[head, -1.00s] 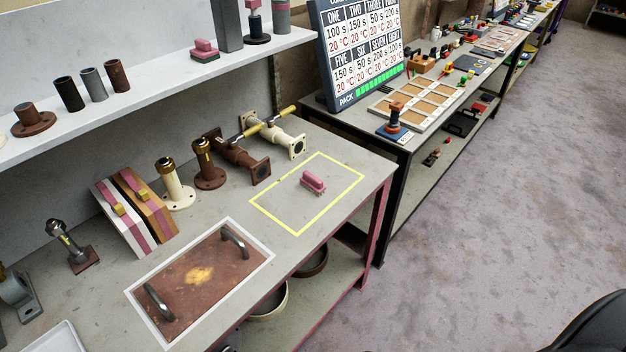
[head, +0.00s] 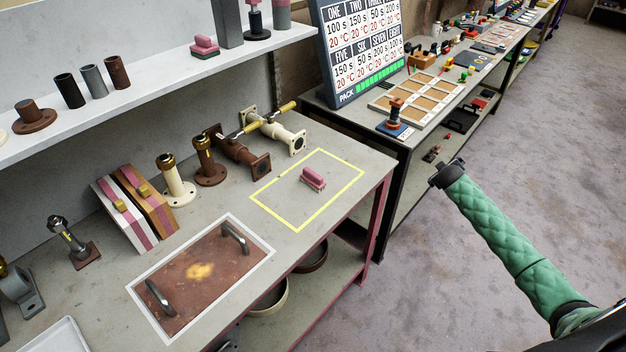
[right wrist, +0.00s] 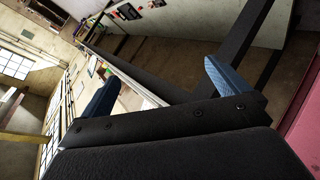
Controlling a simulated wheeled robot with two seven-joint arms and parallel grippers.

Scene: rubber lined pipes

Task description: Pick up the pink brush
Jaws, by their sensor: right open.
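The pink brush (head: 313,177) lies on the grey bench inside a yellow taped rectangle (head: 347,196) near the bench's right end. A similar pink block with a green base (head: 205,45) sits on the white shelf above. My right gripper (head: 446,172) is to the right of the bench over the open floor, well apart from the pink brush. In the right wrist view my right gripper (right wrist: 162,86) shows two blue fingertips spread wide with nothing between them. The left gripper is in no view.
A rusty plate (head: 200,272) with two handles lies in a white frame at the bench's front. Flanged pipes (head: 244,158) stand and lie behind the brush. A sign board (head: 360,50) and a second bench stand at the back right. The floor at right is clear.

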